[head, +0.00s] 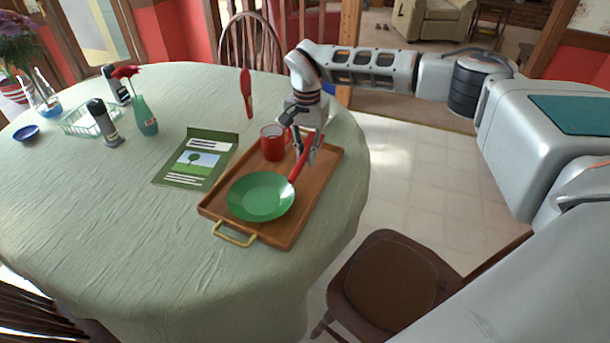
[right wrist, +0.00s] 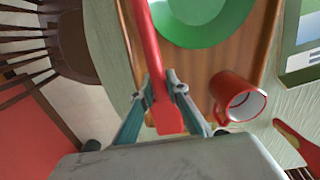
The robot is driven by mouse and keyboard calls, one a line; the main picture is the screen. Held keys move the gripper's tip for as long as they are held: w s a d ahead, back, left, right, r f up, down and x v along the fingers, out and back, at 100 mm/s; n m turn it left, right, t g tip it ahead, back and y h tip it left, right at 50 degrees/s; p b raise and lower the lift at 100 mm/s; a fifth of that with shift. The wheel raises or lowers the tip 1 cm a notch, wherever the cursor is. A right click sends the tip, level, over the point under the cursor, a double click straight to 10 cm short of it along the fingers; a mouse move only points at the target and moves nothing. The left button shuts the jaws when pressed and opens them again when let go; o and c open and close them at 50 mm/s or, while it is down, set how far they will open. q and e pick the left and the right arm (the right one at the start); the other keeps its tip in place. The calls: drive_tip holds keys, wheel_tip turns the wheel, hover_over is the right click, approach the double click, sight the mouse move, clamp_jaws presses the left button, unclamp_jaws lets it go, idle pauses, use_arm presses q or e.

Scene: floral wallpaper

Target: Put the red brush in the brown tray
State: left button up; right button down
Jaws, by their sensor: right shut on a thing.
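The red brush (head: 298,167) is held in my right gripper (head: 304,148), above the right part of the brown tray (head: 312,187). In the right wrist view my right gripper (right wrist: 163,92) is shut on the long red brush (right wrist: 146,45), with its broad end between the fingers. Its far end reaches toward the green plate's edge; I cannot tell whether it touches the tray or plate. The tray (right wrist: 187,62) lies on the table beneath. My left gripper is not in view.
The tray holds a green plate (head: 262,196) and a red mug (head: 272,150) close to my gripper. A green booklet (head: 196,160) lies left of it. Another slim red object (head: 246,92) is behind. A teal vase (head: 146,118) stands farther left. The front left table is clear.

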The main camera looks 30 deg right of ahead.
sight(306, 150)
wheel_tip(306, 150, down, 8)
drive_tip(key=shift+r+b, duration=0.25)
drive_tip(key=shift+b, duration=0.05)
drive_tip(key=c, duration=2)
unclamp_jaws()
drive_tip(key=shift+r, duration=0.1)
wheel_tip(306, 150, up, 12)
drive_tip(key=shift+w+d+p, duration=0.1)
drive_tip(key=shift+p, duration=0.35)
